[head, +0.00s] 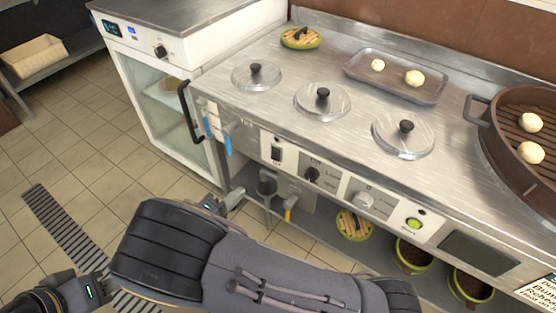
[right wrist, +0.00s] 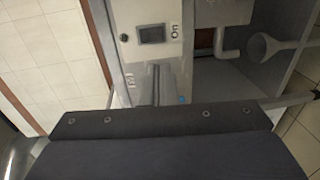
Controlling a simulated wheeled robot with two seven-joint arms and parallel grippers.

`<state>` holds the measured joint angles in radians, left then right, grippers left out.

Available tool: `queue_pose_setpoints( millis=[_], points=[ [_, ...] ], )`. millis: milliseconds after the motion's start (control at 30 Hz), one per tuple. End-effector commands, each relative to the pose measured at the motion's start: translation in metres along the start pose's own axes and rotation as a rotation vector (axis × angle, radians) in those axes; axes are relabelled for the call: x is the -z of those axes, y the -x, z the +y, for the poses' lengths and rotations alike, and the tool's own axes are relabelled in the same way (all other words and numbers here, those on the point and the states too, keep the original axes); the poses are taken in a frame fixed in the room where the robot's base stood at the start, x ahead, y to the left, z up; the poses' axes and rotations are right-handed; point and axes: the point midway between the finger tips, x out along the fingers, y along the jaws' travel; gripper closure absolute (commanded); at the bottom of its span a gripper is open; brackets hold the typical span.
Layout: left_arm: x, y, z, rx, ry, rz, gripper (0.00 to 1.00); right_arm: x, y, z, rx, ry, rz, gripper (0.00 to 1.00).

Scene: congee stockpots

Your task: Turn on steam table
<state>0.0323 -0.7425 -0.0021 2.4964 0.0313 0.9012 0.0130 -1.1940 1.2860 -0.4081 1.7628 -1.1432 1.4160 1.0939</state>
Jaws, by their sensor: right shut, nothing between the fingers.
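The steam table (head: 340,125) is a long steel counter with three lidded round wells on top. My right gripper (head: 236,196) is shut and empty, in front of and below the panel's left part, apart from the switch. In the right wrist view, a panel with a dark switch (right wrist: 152,34) marked "On" is close ahead. My left wrist shows at the lower left; its finger opening is unclear.
A tray with two buns (head: 398,75) and a brown steamer pan (head: 515,130) stand on the counter. A glass-fronted cabinet (head: 165,95) adjoins on the left.

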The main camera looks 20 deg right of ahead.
Motion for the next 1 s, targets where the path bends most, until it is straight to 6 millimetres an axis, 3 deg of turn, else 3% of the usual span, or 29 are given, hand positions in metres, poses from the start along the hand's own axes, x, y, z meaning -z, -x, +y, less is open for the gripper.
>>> queue_pose_setpoints(
  millis=[367, 800, 1000],
  points=[
    [-0.001, -0.001, -0.001, 0.000, 0.000, 0.000, 0.64, 0.000, -0.009, 0.000, 0.003, 0.000, -0.003, 1.00],
    [-0.006, -0.011, -0.005, 0.000, 0.000, 0.000, 0.64, -0.001, -0.096, -0.001, 0.003, 0.000, -0.006, 1.00],
    [-0.008, -0.015, -0.007, 0.000, 0.000, 0.000, 0.64, -0.001, -0.127, -0.001, 0.004, -0.001, -0.004, 1.00]
  ],
)
